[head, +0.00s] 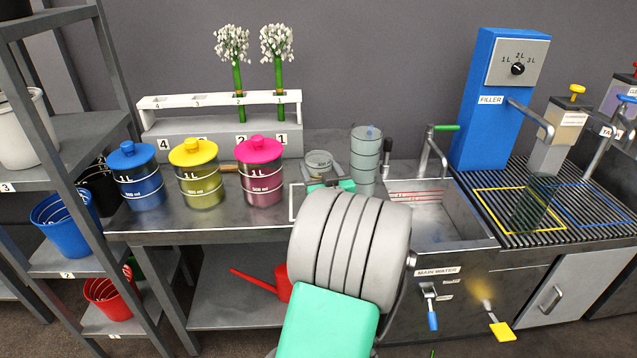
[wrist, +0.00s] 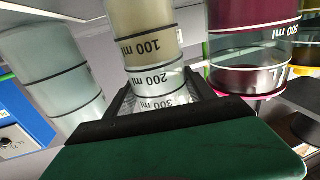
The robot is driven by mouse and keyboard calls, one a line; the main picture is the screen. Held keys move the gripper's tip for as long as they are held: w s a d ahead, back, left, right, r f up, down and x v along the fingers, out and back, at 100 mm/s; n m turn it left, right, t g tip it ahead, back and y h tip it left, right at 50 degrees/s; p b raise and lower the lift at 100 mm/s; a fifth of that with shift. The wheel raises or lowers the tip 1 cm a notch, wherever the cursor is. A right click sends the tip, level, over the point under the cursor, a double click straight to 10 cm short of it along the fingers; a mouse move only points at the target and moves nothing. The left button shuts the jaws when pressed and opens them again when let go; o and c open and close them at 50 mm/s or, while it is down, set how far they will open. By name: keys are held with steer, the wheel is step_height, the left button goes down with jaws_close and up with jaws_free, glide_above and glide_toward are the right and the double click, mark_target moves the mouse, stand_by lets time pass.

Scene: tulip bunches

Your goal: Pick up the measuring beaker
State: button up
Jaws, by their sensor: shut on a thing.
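The measuring beaker (head: 319,163) is a small clear cup with black ml marks, seen in the head view just beyond my gripper (head: 331,184). In the wrist view the beaker (wrist: 152,55) appears upside down between my dark fingers, with 100, 200 and 300 ml marks and a beige, cloudy part towards its base. My gripper is shut on it. My wrist hides its lower part in the head view, so I cannot tell whether it is clear of the counter.
A tall clear cylinder (head: 367,150) stands close to the right of the beaker. A magenta-lidded jar (head: 262,172) is on the left, beside yellow (head: 203,180) and blue (head: 141,182) ones. A tulip rack (head: 200,126) is behind. The sink (head: 440,222) and blue filler (head: 487,130) are right.

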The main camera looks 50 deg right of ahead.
steer(key=c, duration=0.7)
steer(key=shift+r, duration=0.1)
steer(key=shift+c, duration=1)
